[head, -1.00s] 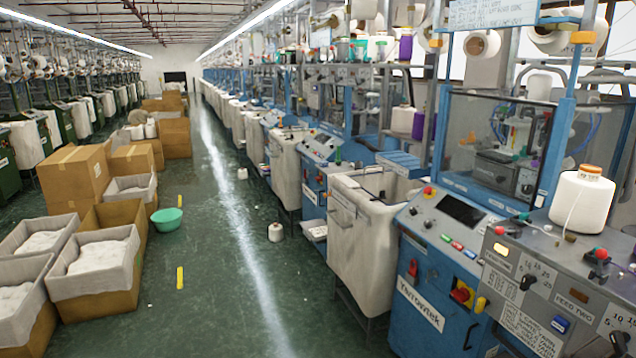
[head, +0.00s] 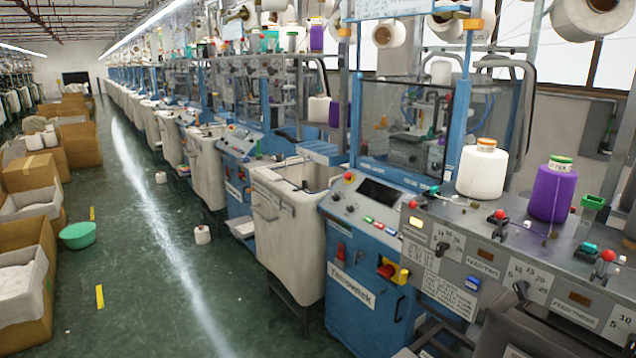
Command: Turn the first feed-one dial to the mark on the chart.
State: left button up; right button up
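The grey feed panel (head: 465,245) runs along the right side of the head view. A black dial (head: 441,248) sits near its left end, beside a white scale card (head: 456,240) with printed numbers. I take it for the first feed-one dial; its exact pointing is too small to read. The plate to its right (head: 482,266) appears to read FEED TWO. A white card with lines of text (head: 443,292) is fixed below the dial; its text is not legible and I cannot tell whether it is the chart. Neither gripper is in view.
A white yarn cone (head: 483,172) and a purple cone (head: 552,192) stand on top of the panel. A blue control cabinet (head: 350,292) and a white bin (head: 285,235) stand to the left. The green aisle floor (head: 150,290) is open, with cartons along the far left.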

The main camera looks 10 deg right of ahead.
aim_at(441, 246)
jog(key=z, duration=1.45)
